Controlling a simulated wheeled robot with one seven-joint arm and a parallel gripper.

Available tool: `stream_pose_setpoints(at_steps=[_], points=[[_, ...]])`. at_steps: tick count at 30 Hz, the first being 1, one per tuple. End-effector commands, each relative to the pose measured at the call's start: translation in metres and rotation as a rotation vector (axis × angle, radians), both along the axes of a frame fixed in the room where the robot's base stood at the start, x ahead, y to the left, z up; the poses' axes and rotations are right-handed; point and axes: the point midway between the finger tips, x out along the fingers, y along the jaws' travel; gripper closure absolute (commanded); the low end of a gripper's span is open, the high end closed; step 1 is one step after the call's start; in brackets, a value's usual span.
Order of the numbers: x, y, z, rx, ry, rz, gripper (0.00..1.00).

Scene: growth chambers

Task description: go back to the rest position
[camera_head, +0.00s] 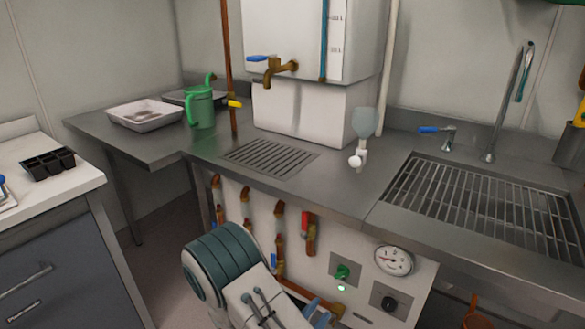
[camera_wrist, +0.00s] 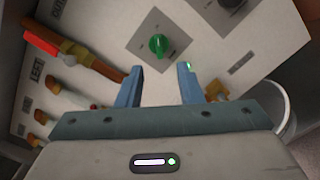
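My gripper (camera_wrist: 160,88) shows in the wrist view with its two blue fingers spread apart and nothing between them. It faces a pale control panel (camera_wrist: 110,20) with a green knob (camera_wrist: 158,44) just beyond the fingertips, apart from them as far as I can tell. In the head view my arm (camera_head: 235,270) reaches down at the lower middle, in front of the panel.
A steel counter (camera_head: 340,195) runs above the panel, with a sink grate (camera_head: 480,205) at right. A green watering can (camera_head: 201,105) and white tray (camera_head: 145,114) stand at left. Copper pipes with valves (camera_head: 279,230) line the panel. A white bench (camera_head: 50,200) is at far left.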

Motion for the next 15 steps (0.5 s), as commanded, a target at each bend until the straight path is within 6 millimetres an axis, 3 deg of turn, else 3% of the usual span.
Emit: stream_pose_setpoints(at_steps=[7, 15], points=[[-0.014, -0.054, 0.083, 0.093, -0.006, -0.332, 0.67], [-0.06, -0.108, 0.161, 0.314, 0.034, -0.735, 0.67]])
